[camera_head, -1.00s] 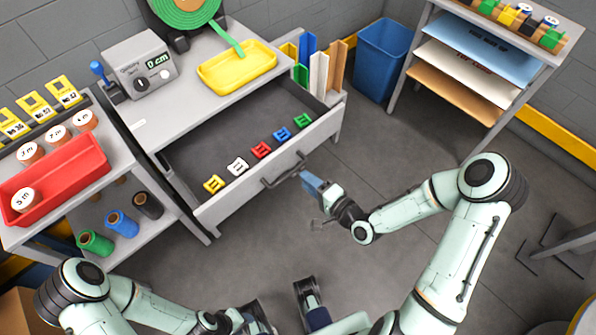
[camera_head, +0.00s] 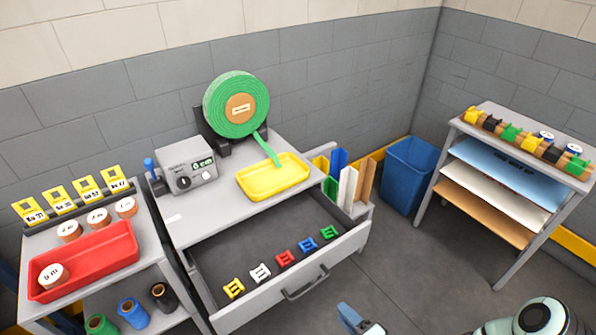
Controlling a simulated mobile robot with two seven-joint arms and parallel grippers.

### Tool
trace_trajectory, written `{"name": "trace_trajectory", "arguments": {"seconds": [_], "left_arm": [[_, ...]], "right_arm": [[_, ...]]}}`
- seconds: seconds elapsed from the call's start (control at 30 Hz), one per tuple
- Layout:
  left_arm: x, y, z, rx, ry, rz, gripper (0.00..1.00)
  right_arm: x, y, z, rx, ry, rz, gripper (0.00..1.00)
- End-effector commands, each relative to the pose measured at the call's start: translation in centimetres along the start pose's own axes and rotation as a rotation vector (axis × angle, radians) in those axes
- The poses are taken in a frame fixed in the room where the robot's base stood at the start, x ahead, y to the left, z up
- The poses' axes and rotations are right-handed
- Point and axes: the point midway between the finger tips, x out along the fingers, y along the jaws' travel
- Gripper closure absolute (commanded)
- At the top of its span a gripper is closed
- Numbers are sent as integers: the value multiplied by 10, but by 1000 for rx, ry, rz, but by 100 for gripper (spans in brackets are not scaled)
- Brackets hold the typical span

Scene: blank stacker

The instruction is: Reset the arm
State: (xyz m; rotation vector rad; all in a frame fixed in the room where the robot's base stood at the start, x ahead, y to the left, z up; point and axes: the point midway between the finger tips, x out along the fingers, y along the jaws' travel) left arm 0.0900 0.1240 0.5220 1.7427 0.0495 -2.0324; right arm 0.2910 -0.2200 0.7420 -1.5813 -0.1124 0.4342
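My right gripper (camera_head: 358,320) shows at the bottom edge, low and in front of the open drawer (camera_head: 336,249), apart from its handle (camera_head: 306,284). Only its blue-tipped end shows, so I cannot tell if it is open or shut. A rounded part of my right arm shows at the bottom right. My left arm and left gripper are out of view. The drawer holds several small spools in a row, yellow, white, red, blue and green.
A yellow tray (camera_head: 273,177), a meter box (camera_head: 187,164) and a green reel (camera_head: 236,104) stand on the workbench. A red tray (camera_head: 84,262) lies on the left cart. A blue bin (camera_head: 409,175) and a shelf rack (camera_head: 516,180) stand right. The floor between is clear.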

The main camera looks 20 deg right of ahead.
Motion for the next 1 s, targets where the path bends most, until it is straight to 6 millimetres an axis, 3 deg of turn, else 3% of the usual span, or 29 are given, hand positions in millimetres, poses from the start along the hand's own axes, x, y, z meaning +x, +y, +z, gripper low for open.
{"name": "trace_trajectory", "arguments": {"seconds": [0.17,0.3,0.4,0.53,0.73,1.0], "left_arm": [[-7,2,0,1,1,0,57],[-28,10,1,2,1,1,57],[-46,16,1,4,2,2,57],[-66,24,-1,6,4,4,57],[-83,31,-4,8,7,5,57],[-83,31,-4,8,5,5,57]], "right_arm": [[5,12,10,-27,-22,76,66],[8,60,48,-132,-133,345,66],[-9,102,86,-244,-293,590,66],[-48,138,125,-382,-533,851,66],[-96,156,148,-493,-778,1060,66],[-105,160,151,-509,-823,1095,66]]}}
